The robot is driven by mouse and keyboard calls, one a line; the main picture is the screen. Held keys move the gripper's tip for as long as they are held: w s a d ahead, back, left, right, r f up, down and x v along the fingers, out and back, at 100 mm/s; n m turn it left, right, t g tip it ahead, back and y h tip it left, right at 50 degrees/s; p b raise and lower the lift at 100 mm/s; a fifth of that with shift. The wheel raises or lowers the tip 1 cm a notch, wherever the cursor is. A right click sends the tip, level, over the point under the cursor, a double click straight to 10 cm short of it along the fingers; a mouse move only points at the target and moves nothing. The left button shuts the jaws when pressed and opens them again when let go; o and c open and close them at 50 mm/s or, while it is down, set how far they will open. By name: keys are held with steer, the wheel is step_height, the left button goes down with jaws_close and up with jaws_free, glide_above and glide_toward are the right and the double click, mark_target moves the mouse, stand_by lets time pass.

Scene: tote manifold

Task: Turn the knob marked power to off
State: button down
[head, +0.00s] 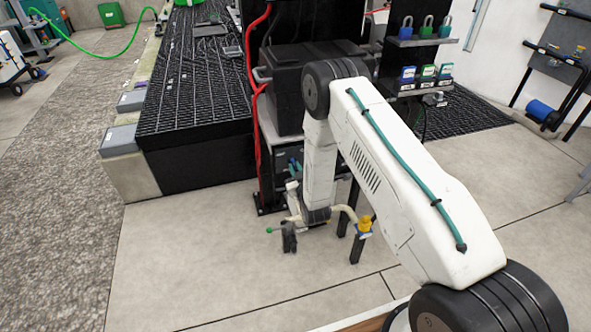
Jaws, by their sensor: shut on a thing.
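My white arm crosses the head view from the lower right, and its forearm drops to my gripper (293,198) low in the middle. My gripper is small here and partly hidden by my own wrist. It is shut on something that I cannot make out. A dark panel box (342,160) stands behind my forearm, under a black tote (292,82). Small teal parts show near my gripper, at the left of the box. No knob marked power can be made out, and no marking can be read.
A pale fitting with a yellow cap (364,226) stands just right of my wrist. A red hose (257,130) runs down left of the tote. A black grating platform (195,90) lies left. Shelves with padlocks (427,28) are at right. The front floor is clear.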

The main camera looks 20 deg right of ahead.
steer(key=n, duration=0.6)
steer(key=shift+n, duration=0.3)
stand_by(0.5)
steer(key=c, duration=1.4)
jaws_free()
steer(key=shift+c, duration=0.2)
steer(key=s, duration=0.8)
